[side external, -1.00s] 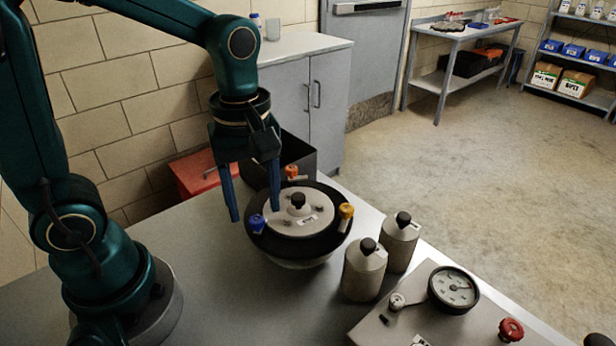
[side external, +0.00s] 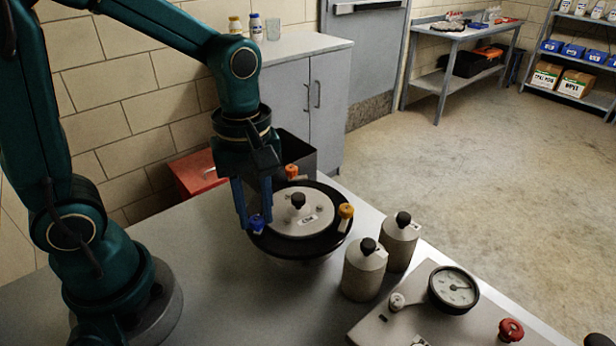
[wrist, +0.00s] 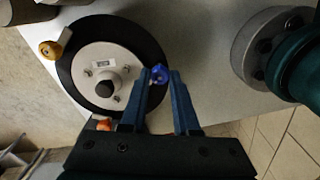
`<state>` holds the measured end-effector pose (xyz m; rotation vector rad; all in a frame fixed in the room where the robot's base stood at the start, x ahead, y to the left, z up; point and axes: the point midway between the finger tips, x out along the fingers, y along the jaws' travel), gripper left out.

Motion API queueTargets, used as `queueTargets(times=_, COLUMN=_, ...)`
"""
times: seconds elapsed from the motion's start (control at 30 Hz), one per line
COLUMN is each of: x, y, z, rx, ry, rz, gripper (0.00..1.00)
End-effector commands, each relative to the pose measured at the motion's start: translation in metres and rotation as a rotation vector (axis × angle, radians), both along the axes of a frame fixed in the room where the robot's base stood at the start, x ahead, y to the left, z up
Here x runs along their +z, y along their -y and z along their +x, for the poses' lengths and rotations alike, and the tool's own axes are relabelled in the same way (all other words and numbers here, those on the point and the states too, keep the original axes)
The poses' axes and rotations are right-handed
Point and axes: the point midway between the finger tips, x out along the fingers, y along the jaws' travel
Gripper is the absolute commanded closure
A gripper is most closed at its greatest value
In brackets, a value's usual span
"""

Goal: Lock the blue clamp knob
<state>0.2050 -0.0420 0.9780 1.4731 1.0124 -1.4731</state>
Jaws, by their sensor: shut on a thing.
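The blue clamp knob (side external: 257,223) sits on the left edge of the black round rim (side external: 318,247) around a pale lid with a black centre knob (side external: 298,200). In the wrist view the blue knob (wrist: 159,74) is at the tips of my gripper's blue fingers. My gripper (side external: 254,222) points down and is shut on the blue knob. An orange knob (side external: 292,172) and a yellow-orange knob (side external: 346,211) sit elsewhere on the rim.
Two grey canisters with black caps (side external: 363,272) (side external: 399,240) stand right of the round vessel. A panel with a gauge (side external: 453,287) and a red knob (side external: 510,330) lies at the front right. A dark bin (side external: 297,155) and a red box (side external: 193,172) are behind.

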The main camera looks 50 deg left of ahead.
Motion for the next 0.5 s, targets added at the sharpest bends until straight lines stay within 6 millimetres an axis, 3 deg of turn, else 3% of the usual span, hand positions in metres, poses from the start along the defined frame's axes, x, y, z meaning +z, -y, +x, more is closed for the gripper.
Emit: queueTargets(times=0.5, x=0.0006, y=-0.0004, z=0.0, rx=-0.34, ry=0.0, rz=0.001, gripper=1.0)
